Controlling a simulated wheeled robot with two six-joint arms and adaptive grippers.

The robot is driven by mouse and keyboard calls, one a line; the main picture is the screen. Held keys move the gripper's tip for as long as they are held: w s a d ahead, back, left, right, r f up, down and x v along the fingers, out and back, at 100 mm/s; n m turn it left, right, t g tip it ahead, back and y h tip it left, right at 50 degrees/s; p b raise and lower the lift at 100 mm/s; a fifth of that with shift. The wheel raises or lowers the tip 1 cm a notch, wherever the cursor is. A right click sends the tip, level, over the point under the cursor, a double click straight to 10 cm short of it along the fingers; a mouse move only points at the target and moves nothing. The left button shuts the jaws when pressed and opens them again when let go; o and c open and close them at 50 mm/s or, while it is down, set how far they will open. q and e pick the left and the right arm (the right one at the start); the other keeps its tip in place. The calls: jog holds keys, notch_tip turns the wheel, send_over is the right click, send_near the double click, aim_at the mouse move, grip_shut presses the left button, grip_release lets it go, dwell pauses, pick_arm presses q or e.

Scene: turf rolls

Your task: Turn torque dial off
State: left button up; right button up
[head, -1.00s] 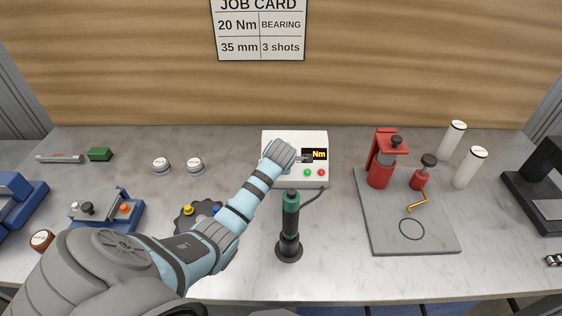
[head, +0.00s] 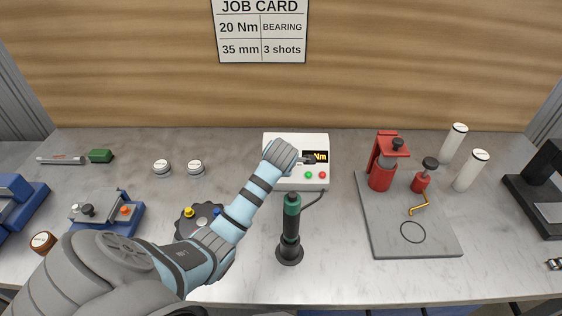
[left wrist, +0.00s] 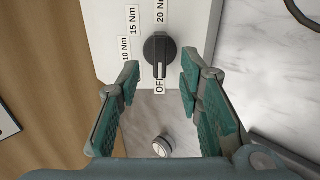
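The torque controller (head: 310,143) is a pale box at the back middle of the bench, with a lit "Nm" display, a green and a red button. In the left wrist view its black torque dial (left wrist: 158,50) has a white mark on the end toward the OFF label (left wrist: 158,87); the 10, 15 and 20 Nm labels lie around it. My left gripper (left wrist: 160,75) is open, a finger on each side just short of the dial, with visible gaps. In the head view my left wrist (head: 281,152) hides the dial. My right gripper is not in view.
A black and green screwdriver (head: 290,230) stands in front of the controller, its cable running to it. A grey plate (head: 390,235) with a red press (head: 380,175) is at right. A dark round fixture (head: 190,225) lies by my forearm. Two small round pots (head: 195,167) stand left.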

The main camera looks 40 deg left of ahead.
pick_arm(q)
jog(key=v, duration=0.8)
jog(key=shift+a, duration=0.1)
